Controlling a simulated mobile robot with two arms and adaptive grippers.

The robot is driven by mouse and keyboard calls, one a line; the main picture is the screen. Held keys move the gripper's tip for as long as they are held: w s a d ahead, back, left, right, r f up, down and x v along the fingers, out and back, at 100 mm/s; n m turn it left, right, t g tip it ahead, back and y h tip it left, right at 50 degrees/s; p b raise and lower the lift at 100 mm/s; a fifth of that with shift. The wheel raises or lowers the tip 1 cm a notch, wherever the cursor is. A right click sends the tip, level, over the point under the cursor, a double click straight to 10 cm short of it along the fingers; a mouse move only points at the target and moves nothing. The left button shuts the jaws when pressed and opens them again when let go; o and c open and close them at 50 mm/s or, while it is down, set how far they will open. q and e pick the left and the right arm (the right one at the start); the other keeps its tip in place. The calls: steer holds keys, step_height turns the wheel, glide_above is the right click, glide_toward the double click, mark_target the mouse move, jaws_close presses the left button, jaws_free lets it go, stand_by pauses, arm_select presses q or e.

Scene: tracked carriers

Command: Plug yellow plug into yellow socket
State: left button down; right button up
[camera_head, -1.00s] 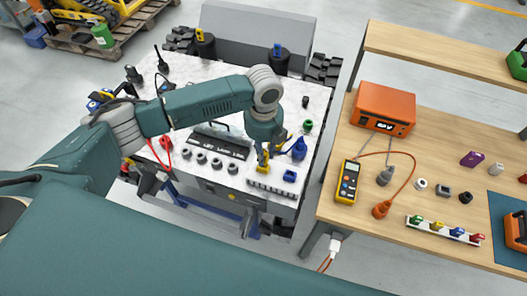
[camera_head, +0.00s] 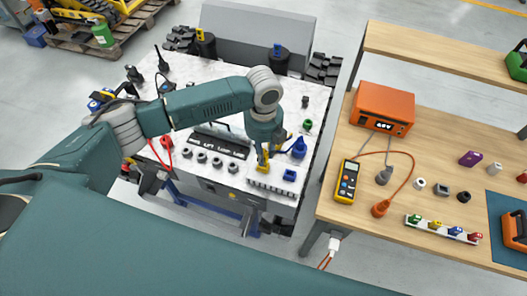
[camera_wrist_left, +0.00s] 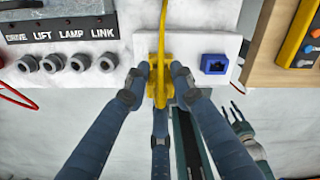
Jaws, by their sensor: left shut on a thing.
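My left gripper (camera_head: 264,152) points down at the front right of the white-topped carrier (camera_head: 315,100). In the left wrist view its fingers (camera_wrist_left: 160,72) are shut on the yellow plug (camera_wrist_left: 161,93), and a yellow cable (camera_wrist_left: 163,30) runs up from it. The yellow socket (camera_wrist_left: 152,62) is on the panel at the plug, largely covered by plug and fingers. They overlap in view; I cannot tell how deep the plug sits. The blue socket (camera_wrist_left: 214,64) is just right of it, empty.
A blue plug (camera_head: 299,148) and a green one (camera_head: 307,123) stand on the carrier near the gripper. Several grey round sockets (camera_wrist_left: 66,63) lie to the left. A wooden bench (camera_head: 330,205) with an orange power unit (camera_head: 383,105) and yellow meter (camera_head: 347,181) stands to the right.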

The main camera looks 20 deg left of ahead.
arm_select(q)
steer(key=shift+p, duration=0.35)
steer(key=shift+f, duration=0.25)
stand_by(0.3)
steer(key=shift+f+b, duration=0.55)
steer(key=shift+f, duration=0.3)
steer(key=shift+r+p, duration=0.1)
steer(key=shift+p, duration=0.5)
stand_by(0.7)
steer(key=shift+f, duration=0.4)
stand_by(0.3)
steer(key=c, duration=1.4)
jaws_free()
step_height(320, 180, up, 12)
